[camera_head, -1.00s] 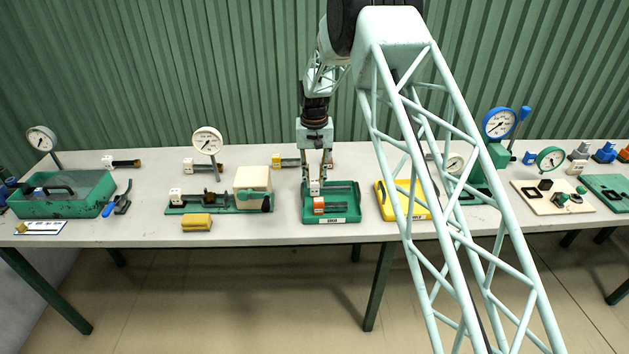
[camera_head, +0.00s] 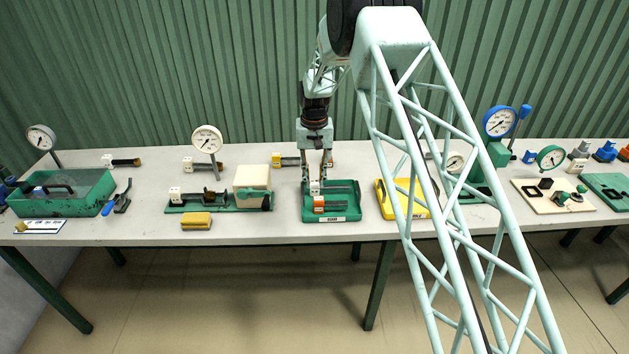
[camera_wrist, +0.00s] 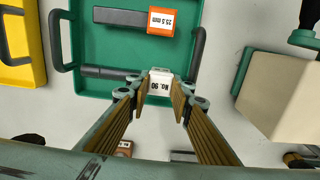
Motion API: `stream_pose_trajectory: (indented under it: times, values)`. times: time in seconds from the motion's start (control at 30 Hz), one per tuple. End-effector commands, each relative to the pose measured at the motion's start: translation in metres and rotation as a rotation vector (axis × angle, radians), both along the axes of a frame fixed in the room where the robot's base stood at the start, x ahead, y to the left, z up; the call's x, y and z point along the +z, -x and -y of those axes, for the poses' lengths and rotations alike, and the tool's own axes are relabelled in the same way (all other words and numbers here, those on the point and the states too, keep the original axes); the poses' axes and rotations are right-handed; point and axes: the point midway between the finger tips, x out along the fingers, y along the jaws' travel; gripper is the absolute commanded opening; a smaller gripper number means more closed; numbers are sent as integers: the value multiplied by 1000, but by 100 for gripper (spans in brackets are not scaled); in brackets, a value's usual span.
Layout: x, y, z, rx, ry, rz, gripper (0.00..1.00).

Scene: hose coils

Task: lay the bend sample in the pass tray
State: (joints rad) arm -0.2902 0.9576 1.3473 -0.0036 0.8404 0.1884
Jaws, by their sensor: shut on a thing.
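The green tray (camera_head: 345,213) stands on the bench below my gripper, with a white label on its front; it also fills the top of the wrist view (camera_wrist: 110,50). My gripper (camera_wrist: 160,97) is shut on the white tag block (camera_wrist: 160,83) marked "No. 90" of a dark hose sample (camera_wrist: 105,72). In the wrist view that sample lies across the tray's near side. I cannot tell whether it touches the tray floor. Another dark sample (camera_wrist: 122,16) with an orange-edged "25.5 mm" tag (camera_wrist: 160,20) lies in the tray, apart from the held one.
A yellow tray (camera_head: 388,208) stands right of the green tray. A green fixture with a cream box (camera_head: 252,180) stands to the left, with a yellow block (camera_head: 196,221) in front. Dial gauges (camera_head: 207,140) and short hose samples (camera_head: 121,161) stand behind.

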Motion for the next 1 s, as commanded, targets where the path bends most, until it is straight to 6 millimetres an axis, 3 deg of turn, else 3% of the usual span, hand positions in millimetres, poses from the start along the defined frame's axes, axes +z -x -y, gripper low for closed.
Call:
stream_pose_trajectory:
  times: [0.83,0.87,1.0]
  values:
    - [-4,0,0,0,0,0,0]
    - [-4,0,0,0,0,0,22]
    - [-4,0,0,0,0,0,34]
